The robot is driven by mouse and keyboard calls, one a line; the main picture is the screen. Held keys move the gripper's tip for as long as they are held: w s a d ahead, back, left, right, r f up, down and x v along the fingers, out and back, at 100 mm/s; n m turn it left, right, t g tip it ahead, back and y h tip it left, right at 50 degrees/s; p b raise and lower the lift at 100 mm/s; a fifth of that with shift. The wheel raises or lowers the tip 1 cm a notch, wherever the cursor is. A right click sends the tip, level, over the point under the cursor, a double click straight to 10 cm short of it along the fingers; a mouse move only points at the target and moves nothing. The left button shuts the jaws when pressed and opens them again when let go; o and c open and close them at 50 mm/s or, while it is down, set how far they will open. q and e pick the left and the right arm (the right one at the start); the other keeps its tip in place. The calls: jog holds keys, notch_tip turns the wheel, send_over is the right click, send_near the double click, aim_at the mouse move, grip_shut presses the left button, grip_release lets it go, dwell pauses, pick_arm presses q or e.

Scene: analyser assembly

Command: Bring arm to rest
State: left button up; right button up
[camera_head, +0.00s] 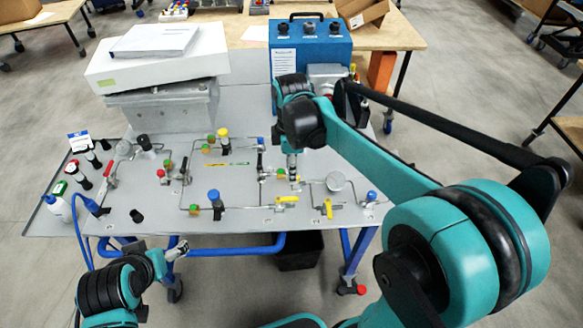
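My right arm reaches in from the lower right and bends down over the panel table. Its gripper (293,168) points down above the middle of the grey panel (250,228), close to a small valve fitting. It is seen narrow, and I cannot tell whether its fingers touch anything. My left arm is folded low at the left. Its gripper (178,250) is just off the panel's front edge, clear of the fittings. It is too small to tell its finger opening.
A blue box (311,50) and a white box (158,68) stand behind. Yellow-handled valves (286,200) lie near the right gripper. Floor in front is mostly clear.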

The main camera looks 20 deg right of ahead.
dwell(0.3)
jog(key=s+m+t, duration=0.7)
jog(key=s+m, duration=0.5)
jog(key=m, duration=0.3)
jog(key=shift+s+f, duration=0.35)
